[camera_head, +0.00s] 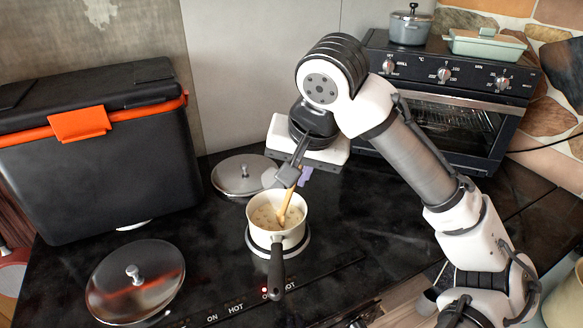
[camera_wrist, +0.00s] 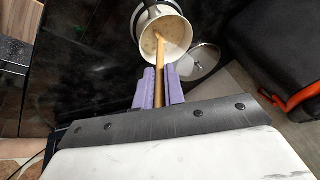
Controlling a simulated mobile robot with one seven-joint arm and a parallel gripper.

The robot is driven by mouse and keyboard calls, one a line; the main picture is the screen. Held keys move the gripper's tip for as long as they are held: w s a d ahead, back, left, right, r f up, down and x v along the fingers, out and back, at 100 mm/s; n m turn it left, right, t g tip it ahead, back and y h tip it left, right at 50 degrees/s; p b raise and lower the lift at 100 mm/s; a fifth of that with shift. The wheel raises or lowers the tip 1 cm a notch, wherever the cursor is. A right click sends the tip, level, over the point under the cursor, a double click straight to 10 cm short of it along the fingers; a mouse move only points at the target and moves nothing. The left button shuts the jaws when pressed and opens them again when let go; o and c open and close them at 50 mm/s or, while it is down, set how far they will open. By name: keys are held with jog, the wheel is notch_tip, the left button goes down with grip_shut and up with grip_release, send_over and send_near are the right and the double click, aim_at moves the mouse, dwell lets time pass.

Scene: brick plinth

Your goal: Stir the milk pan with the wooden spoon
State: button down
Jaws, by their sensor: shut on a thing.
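The white milk pan (camera_head: 271,238) stands on the dark hob, its black handle pointing toward the front. It holds a pale liquid. The wooden spoon (camera_head: 288,203) leans in the pan with its lower end in the liquid. My gripper (camera_head: 297,176) is above and behind the pan, shut on the upper part of the spoon. In the wrist view the purple fingertips (camera_wrist: 159,88) close on either side of the spoon (camera_wrist: 159,62), which reaches down into the pan (camera_wrist: 176,41). The spoon's lower tip is hidden in the liquid.
A steel lid (camera_head: 135,281) lies at front left and another lid (camera_head: 243,175) lies just behind the pan. A black box with an orange latch (camera_head: 80,124) stands at left. A small oven (camera_head: 450,100) stands at back right, bearing a grey pot (camera_head: 410,27) and a green dish (camera_head: 485,45).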

jog(key=shift+w+a, duration=0.2)
jog(key=shift+w, duration=0.3)
notch_tip(320, 180, up, 5)
jog(key=p, duration=0.5)
jog(key=shift+r+p, duration=0.4)
jog(key=shift+r, duration=0.7)
notch_tip(320, 180, up, 5)
dwell(0.9)
